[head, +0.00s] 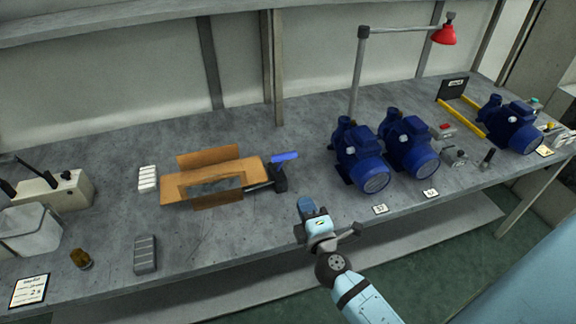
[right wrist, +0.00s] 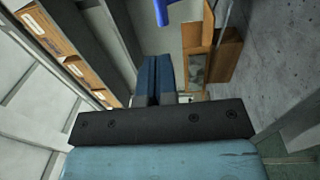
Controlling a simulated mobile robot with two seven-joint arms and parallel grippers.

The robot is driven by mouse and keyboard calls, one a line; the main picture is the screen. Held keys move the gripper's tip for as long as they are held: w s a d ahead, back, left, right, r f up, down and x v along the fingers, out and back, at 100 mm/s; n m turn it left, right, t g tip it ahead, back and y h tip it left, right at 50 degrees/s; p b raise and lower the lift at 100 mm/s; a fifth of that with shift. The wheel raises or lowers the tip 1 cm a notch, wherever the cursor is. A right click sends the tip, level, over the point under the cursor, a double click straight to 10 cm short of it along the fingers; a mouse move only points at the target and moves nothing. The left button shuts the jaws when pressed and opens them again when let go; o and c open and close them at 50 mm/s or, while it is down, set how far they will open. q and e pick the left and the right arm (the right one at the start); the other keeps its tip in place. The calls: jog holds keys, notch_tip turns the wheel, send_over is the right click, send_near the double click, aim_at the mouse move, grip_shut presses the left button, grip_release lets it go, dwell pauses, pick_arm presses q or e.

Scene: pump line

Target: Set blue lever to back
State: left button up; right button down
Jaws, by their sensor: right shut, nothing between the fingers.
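The blue lever (head: 284,156) is a bright blue handle on a dark upright mount (head: 279,178), just right of the open cardboard box on the bench. In the head view the handle lies nearly level, slanting slightly up to the right. Part of its blue handle also shows at the top of the right wrist view (right wrist: 162,12). My right gripper (head: 305,207) is shut and empty, in front of the lever and to its lower right, apart from it. Its two closed fingers (right wrist: 157,77) show in the right wrist view. My left gripper is not in view.
The open cardboard box (head: 176,188) sits left of the lever. Several blue pumps, the nearest (head: 360,160), stand to the right beside a red lamp (head: 444,35) on a grey post. Bare bench (head: 318,130) lies behind the lever.

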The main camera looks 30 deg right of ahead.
aim_at(285, 159)
jog(key=p+x, duration=0.4)
jog(key=x, duration=0.8)
jog(key=shift+w+d, duration=0.15)
jog(key=shift+w, duration=0.2)
jog(key=shift+w+d, duration=0.15)
jog(key=shift+w, duration=0.4)
jog(key=shift+r, duration=0.1)
jog(key=r+b+x, duration=0.1)
jog(key=b+x, duration=0.3)
jog(key=x, duration=1.3)
jog(key=shift+w+r+b, duration=0.2)
jog(key=shift+r+b, duration=0.15)
jog(key=shift+d+r, duration=0.15)
